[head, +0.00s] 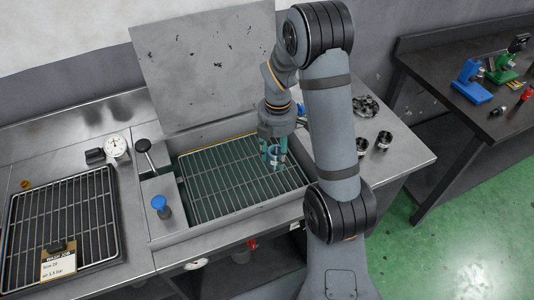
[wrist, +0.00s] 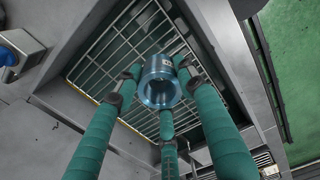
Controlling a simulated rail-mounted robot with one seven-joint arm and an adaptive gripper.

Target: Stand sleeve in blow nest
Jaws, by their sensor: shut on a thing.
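The sleeve (wrist: 159,92) is a short, shiny blue-grey metal ring with an open bore. My gripper (head: 274,157), with three teal fingers, is shut around it; the fingers also show in the wrist view (wrist: 157,84). In the head view the sleeve (head: 275,154) is held over the right part of a wire grid (head: 215,190) in an open basin. Its open end faces the wrist camera. I cannot tell how high above the grid it is. I cannot pick out the blow nest with certainty in either view.
The basin has metal walls and a raised lid (head: 205,70) behind. A blue knob (head: 160,206), a black-handled lever (head: 145,150) and a gauge (head: 118,148) stand left of it. A second rack (head: 75,215) with a card (head: 58,262) lies far left. Metal rings (head: 384,140) stand on the right.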

